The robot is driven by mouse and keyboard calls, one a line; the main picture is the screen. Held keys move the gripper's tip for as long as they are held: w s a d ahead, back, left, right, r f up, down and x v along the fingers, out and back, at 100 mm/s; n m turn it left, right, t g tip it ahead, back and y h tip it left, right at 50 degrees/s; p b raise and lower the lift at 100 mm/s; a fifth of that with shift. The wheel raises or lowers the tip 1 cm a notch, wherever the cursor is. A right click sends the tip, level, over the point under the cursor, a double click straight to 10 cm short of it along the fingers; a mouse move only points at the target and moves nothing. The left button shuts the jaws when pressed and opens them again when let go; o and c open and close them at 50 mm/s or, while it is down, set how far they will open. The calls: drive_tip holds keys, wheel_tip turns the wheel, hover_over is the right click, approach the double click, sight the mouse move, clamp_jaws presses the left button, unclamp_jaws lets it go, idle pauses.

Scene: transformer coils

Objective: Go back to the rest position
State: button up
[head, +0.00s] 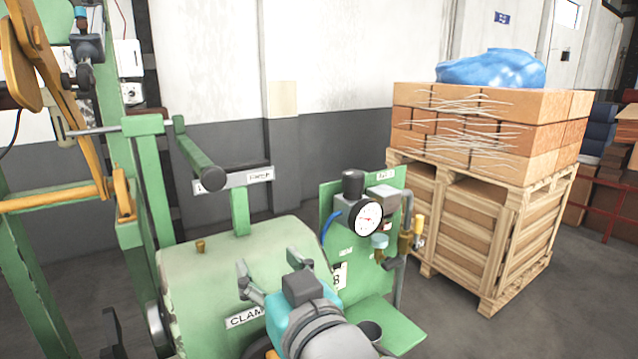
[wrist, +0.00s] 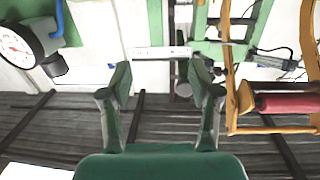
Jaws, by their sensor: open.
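My gripper (head: 272,276) is at the lower middle of the head view, in front of the green machine (head: 190,270) with the CLAMP label. Its two fingers are spread apart. In the wrist view my gripper (wrist: 160,85) also shows open, with nothing between the fingertips. I cannot tell from the head view how close the fingers are to the machine's housing.
A pressure gauge (head: 367,218) with pipes and valves stands right of my gripper. A green frame with yellow arms (head: 60,195) rises at the left. A wooden crate (head: 470,225) bearing strapped boxes (head: 480,130) stands at the right. Grey floor (head: 550,310) is open at the lower right.

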drive_tip(key=s+d+f+m+h, duration=0.1)
drive_tip(key=s+d+f+h, duration=0.3)
drive_tip(key=f, duration=0.6)
drive_tip(key=s+d+f+m+y, duration=0.1)
drive_tip(key=d+f, duration=0.5)
drive_tip(key=f, duration=0.3)
drive_tip(key=s+d+f+m+h, duration=0.1)
drive_tip(key=s+d+f+h, duration=0.15)
drive_tip(key=d+f, duration=0.55)
drive_tip(key=s+d+f+m+h, duration=0.15)
drive_tip(key=s+d+f, duration=0.25)
drive_tip(key=s+f, duration=0.75)
drive_tip(key=s+d+h, duration=0.1)
drive_tip(key=s+d, duration=0.1)
drive_tip(key=s, duration=0.7)
drive_tip(key=s+d+r+m, duration=0.1)
drive_tip(key=s+d, duration=0.1)
drive_tip(key=s, duration=0.7)
drive_tip(key=shift+s+r+h, duration=0.15)
drive_tip(key=shift+s+h, duration=0.05)
drive_tip(key=shift+h, duration=0.2)
